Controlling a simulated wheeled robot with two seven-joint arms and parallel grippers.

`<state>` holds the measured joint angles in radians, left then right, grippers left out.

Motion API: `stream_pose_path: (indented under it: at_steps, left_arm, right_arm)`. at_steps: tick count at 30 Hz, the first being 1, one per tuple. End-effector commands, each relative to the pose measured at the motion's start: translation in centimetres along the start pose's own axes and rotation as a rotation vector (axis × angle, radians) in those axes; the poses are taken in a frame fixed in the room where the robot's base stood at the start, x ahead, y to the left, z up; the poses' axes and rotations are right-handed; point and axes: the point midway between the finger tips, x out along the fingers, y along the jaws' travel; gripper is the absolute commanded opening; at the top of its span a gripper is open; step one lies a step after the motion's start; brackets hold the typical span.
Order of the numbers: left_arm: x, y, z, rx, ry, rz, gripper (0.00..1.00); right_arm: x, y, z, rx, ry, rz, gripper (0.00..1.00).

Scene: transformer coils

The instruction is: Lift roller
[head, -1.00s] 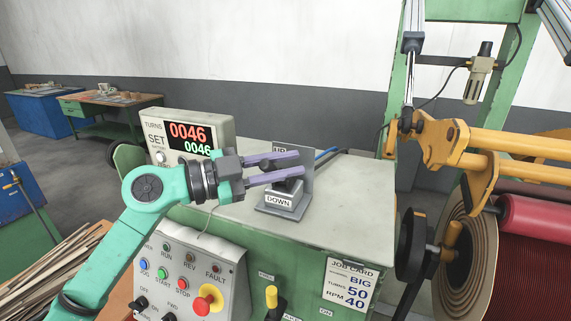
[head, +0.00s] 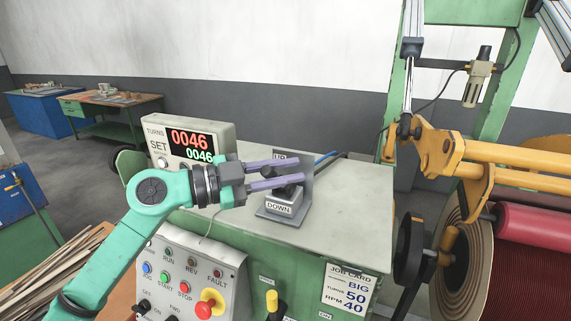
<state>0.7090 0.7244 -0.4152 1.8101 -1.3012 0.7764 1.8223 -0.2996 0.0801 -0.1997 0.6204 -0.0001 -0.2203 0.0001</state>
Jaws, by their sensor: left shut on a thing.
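The red roller (head: 535,229) is at the right edge, carried below the yellow arm (head: 500,155). It sits at the reddish-brown wound coil (head: 530,285); I cannot tell whether they touch. A small grey lever box (head: 279,208) marked UP and DOWN stands on the green cabinet's pale top. My left gripper (head: 300,170) reaches over it from the left, its purple fingers shut on the box's dark lever (head: 288,190). The fingers partly hide the lever and the UP label. My right gripper is out of view.
A turns counter (head: 188,140) reading 0046 stands behind my left arm. A sloped button panel (head: 190,275) with a red stop knob is in front. The cabinet top (head: 350,200) is clear right of the lever box. A green machine post (head: 398,90) rises behind.

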Motion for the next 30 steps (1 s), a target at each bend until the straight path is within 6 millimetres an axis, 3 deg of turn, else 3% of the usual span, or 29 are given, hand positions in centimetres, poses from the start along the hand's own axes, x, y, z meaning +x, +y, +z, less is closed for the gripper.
stream_pose_path:
  at_steps: [1,3,9,30]
  left_arm:
    - [0.1,-0.7,-0.7,-0.017,-0.017,0.012,0.00]
    - [0.2,-1.1,-0.9,-0.043,-0.037,0.028,0.00]
    - [0.9,-1.8,-0.8,-0.138,-0.115,0.087,0.00]
    - [2.8,-3.1,0.6,-0.399,-0.314,0.246,0.00]
  right_arm:
    - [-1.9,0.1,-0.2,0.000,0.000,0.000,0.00]
    - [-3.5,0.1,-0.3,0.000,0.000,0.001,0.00]
    - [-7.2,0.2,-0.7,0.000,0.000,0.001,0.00]
    - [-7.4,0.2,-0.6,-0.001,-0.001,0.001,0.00]
